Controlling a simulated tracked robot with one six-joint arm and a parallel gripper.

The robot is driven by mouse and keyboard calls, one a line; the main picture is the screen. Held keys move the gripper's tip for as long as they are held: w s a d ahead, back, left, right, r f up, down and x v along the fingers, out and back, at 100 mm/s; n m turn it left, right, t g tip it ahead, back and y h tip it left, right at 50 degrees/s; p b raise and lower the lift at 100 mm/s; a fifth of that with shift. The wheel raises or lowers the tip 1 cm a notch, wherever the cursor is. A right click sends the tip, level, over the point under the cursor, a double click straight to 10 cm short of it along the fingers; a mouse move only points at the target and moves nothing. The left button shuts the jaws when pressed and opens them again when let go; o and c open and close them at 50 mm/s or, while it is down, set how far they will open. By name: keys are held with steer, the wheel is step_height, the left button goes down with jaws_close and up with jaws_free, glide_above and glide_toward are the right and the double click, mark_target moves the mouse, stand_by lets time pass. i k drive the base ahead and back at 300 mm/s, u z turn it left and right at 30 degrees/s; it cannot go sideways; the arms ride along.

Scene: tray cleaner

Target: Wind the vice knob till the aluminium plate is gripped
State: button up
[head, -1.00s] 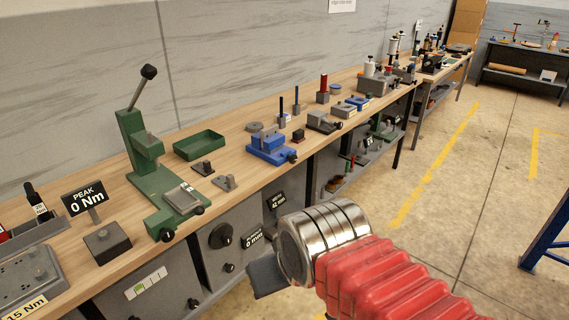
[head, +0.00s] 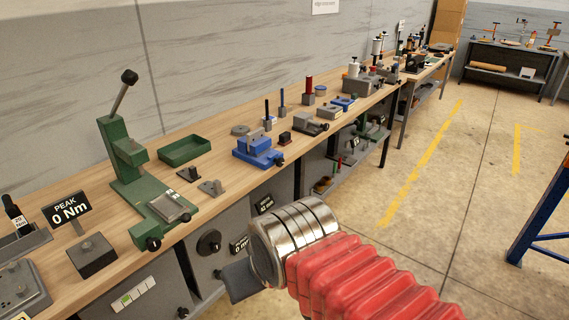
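A blue vice (head: 255,152) stands on the wooden bench, with a dark knob (head: 280,161) on its front right. A smaller grey vice (head: 309,124) with a dark knob (head: 325,127) stands farther along. A silvery plate (head: 172,206) lies on the base of a green lever press (head: 140,190), which has a black knob (head: 153,244) at its front. I cannot tell which knob or plate is the task's. My gripper (head: 240,280) is low in the picture, in front of the bench and apart from all the vices. Only a dark finger shows, so its opening is hidden.
The bench (head: 215,205) runs away to the right along the wall. A green tray (head: 184,150), small grey brackets (head: 211,188) and a "PEAK 0 Nm" sign (head: 69,208) stand on it. Open floor (head: 430,240) lies to the right, with a blue frame (head: 540,200) at the edge.

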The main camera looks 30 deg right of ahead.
mark_target(280, 162)
steer(key=i, duration=0.95)
steer(key=u, duration=0.05)
